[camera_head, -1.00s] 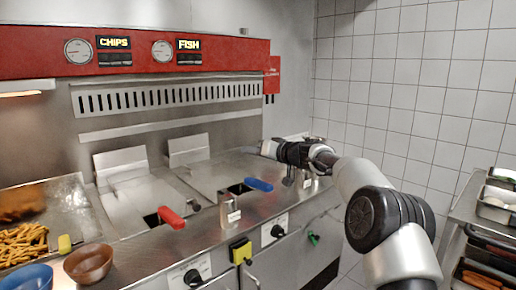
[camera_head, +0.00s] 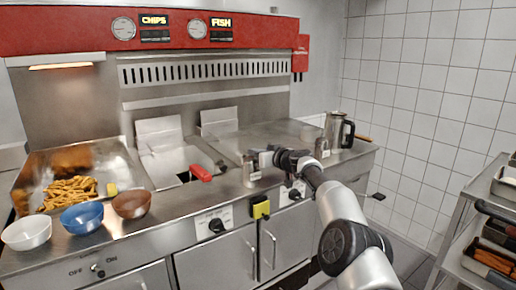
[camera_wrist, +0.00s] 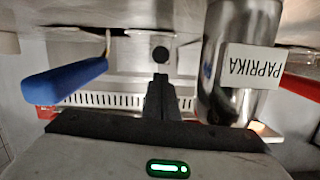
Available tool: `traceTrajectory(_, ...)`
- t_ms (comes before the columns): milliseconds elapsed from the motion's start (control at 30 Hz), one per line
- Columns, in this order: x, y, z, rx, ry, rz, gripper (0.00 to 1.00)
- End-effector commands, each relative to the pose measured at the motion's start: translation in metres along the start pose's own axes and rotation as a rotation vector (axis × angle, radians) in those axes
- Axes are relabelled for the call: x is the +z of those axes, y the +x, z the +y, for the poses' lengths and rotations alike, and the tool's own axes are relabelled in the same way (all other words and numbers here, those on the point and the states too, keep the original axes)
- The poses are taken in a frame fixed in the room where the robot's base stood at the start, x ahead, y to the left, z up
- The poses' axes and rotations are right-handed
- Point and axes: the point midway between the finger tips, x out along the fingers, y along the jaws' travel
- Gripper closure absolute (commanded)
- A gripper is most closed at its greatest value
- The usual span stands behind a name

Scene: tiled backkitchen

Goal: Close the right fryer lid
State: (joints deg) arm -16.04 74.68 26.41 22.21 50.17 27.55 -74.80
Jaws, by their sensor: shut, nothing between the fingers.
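In the head view, the right fryer section's flat metal top (camera_head: 262,134) lies in front of an upright metal panel (camera_head: 219,121); I cannot tell clearly how its lid stands. The left fryer (camera_head: 165,163) shows a dark gap by its red handle (camera_head: 201,172). My gripper (camera_head: 257,158) is shut and empty, over the counter's front beside the paprika container (camera_head: 250,175). In the wrist view, my gripper's dark fingers (camera_wrist: 160,82) sit between the blue handle (camera_wrist: 65,80) and the paprika container (camera_wrist: 225,75). The blue handle is hidden in the head view.
A metal jug (camera_head: 334,130) stands at the counter's right end, and another small container (camera_head: 321,148) is nearer. Bowls, including a blue one (camera_head: 82,217), and a tray of chips (camera_head: 68,192) are at left. A rack (camera_head: 462,235) stands at right.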

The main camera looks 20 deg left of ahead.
Motion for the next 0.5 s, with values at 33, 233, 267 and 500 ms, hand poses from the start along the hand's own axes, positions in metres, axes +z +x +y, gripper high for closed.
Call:
traceTrajectory(33, 0.004, 0.002, 0.001, 0.0, 0.0, 0.001, 1.0)
traceTrajectory(233, 0.013, 0.005, 0.003, 0.0, 0.0, 0.0, 1.0)
traceTrajectory(267, 0.014, 0.005, 0.004, 0.0, 0.0, 0.0, 1.0)
traceTrajectory(500, 0.019, 0.006, 0.005, -0.001, 0.002, -0.003, 1.0)
